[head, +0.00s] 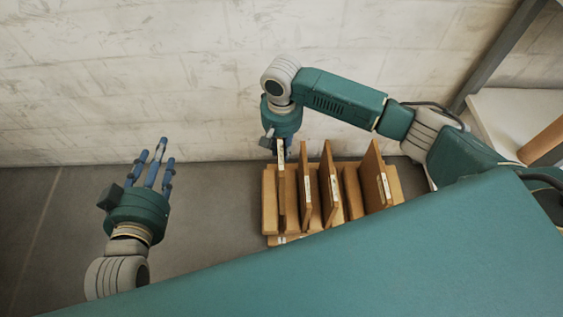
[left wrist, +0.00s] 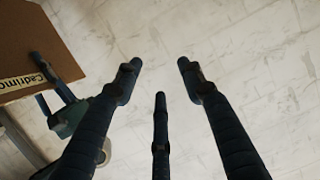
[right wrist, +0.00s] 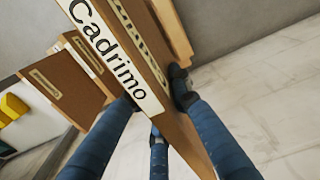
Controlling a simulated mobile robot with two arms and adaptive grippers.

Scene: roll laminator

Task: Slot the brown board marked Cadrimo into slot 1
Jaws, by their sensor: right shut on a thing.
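The brown board marked Cadrimo (right wrist: 135,75) has a white label along its edge, readable in the right wrist view. It also shows at the upper left of the left wrist view (left wrist: 35,45). My right gripper (right wrist: 155,92) is shut on it, fingers on both faces. In the head view the right gripper (head: 280,148) is over the left end of the wooden rack (head: 270,205), with the board upright below it. I cannot tell whether it is seated in a slot; slot numbers are unreadable. My left gripper (head: 153,160) is open and empty, left of the rack.
Several other labelled brown boards (head: 328,180) stand in the rack to the right. A pale wall (head: 180,80) is close behind. Grey floor lies between my left gripper and the rack. A white shelf (head: 500,115) stands at the far right.

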